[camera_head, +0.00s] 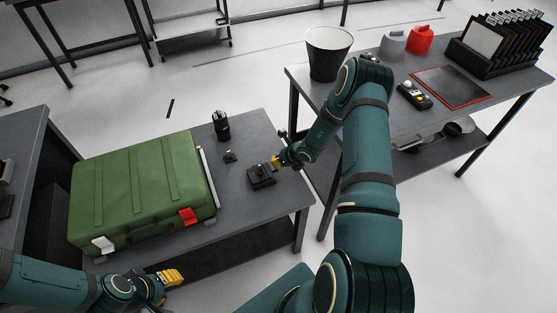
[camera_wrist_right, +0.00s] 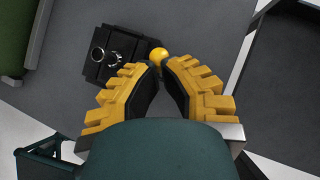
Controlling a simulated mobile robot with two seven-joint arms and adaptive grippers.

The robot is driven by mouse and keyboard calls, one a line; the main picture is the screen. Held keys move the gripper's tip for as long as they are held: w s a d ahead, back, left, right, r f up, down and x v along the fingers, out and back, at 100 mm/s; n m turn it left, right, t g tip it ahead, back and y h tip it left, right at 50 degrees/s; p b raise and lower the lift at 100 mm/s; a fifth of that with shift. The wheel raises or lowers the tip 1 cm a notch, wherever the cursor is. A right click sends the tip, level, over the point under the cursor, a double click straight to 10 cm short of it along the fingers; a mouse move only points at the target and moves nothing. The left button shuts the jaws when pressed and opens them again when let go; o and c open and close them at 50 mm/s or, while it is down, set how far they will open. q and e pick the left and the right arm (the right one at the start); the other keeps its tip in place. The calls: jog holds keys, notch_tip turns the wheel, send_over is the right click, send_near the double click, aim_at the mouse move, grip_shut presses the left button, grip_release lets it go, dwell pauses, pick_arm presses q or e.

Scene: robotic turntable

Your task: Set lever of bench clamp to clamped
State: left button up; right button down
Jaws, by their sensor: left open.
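The bench clamp is a small black block (camera_head: 261,176) on the near grey table; it also shows at the top of the right wrist view (camera_wrist_right: 119,56). Its lever ends in a round yellow knob (camera_wrist_right: 158,55). My right gripper (camera_head: 275,161) reaches over the clamp's right side. In the wrist view, the two yellow fingertips (camera_wrist_right: 160,66) are close together with a narrow gap, right at the knob. I cannot tell whether they grip it. The lever's shaft is mostly hidden. My left gripper (camera_head: 171,276) is open, low at the left, by the table's front edge, away from the clamp.
A large green case (camera_head: 140,188) fills the table's left half. A black cylinder (camera_head: 221,125) and a small black piece (camera_head: 230,156) stand behind the clamp. A second table (camera_head: 375,82) at the right holds a bin (camera_head: 328,54), a red container (camera_head: 420,40) and a rack.

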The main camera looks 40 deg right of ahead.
jog(key=shift+r, duration=0.1)
dwell(0.4)
jog(key=shift+r+p, duration=0.4)
jog(key=shift+r, duration=0.3)
pick_arm(q)
jog(key=shift+r, duration=0.35)
jog(key=shift+w, duration=0.1)
